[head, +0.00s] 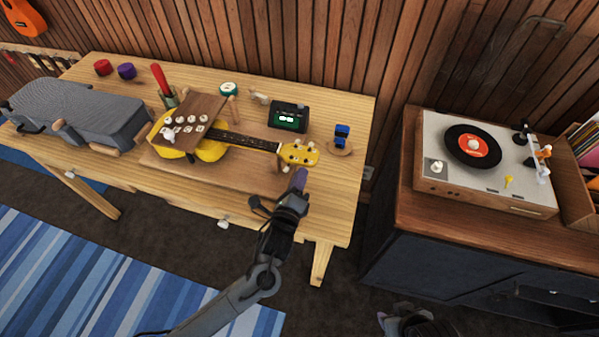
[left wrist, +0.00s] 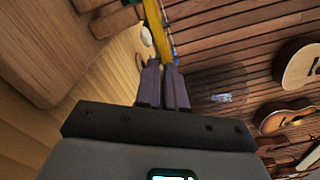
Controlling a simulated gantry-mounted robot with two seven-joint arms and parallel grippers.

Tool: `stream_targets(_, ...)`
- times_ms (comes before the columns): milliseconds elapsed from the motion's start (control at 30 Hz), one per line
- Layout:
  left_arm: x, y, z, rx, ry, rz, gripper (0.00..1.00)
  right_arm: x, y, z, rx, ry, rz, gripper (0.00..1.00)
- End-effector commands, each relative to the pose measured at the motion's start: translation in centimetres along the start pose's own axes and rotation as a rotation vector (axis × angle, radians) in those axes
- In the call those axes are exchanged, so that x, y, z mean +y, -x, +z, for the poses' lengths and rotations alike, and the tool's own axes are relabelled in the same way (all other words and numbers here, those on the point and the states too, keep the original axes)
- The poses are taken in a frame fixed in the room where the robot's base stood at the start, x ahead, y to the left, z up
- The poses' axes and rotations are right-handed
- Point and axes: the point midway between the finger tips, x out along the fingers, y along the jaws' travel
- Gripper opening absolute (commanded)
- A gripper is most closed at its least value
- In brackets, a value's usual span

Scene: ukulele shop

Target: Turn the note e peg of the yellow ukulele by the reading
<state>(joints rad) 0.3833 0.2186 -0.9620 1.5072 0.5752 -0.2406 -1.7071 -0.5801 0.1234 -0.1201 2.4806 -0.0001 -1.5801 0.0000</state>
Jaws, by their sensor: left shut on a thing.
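The yellow ukulele (head: 208,150) lies on the table, its neck pointing right and its yellow headstock (head: 300,152) at the right end. White pegs stick out of the headstock; one near white peg (head: 285,169) shows at its lower edge. My left gripper (head: 300,176) is at the near edge of the headstock, its purple fingers shut on a peg that they mostly hide. In the left wrist view the fingers (left wrist: 163,82) are close together below the yellow headstock (left wrist: 155,28), with a white peg (left wrist: 146,36) beside them. A black tuner (head: 288,117) with a lit green screen stands behind the neck; its reading is too small to make out.
A wooden board (head: 195,108) with white knobs lies over the ukulele body. A blue object (head: 342,134) on a wooden base stands right of the headstock. A grey case (head: 85,110) lies at left. A dark part (head: 405,322), probably my right gripper, shows at the bottom edge.

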Motion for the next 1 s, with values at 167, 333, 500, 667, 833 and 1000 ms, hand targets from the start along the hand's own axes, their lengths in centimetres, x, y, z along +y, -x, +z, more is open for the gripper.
stream_targets(167,-0.05,-0.02,0.05,-0.001,-0.023,-0.001,0.00,-0.08,0.41,-0.16,0.000,-0.004,-0.003,0.43)
stream_targets(333,0.01,-0.02,0.02,-0.001,-0.025,-0.001,0.00,-0.14,0.37,-0.16,0.001,-0.007,-0.005,0.43)
stream_targets(500,0.01,-0.01,0.02,-0.001,-0.024,0.000,0.00,-0.15,0.37,-0.15,0.000,-0.007,-0.005,0.43)
stream_targets(667,0.00,-0.01,0.01,-0.001,-0.024,0.000,0.34,-0.14,0.36,-0.15,0.000,-0.007,-0.005,0.43)
stream_targets(833,0.00,-0.01,0.00,-0.001,-0.023,0.000,0.36,-0.10,0.36,-0.14,0.000,-0.005,-0.004,0.43)
stream_targets(1000,-0.01,0.14,0.00,0.000,-0.023,0.000,0.36,0.02,0.41,-0.12,-0.001,0.000,0.000,0.43)
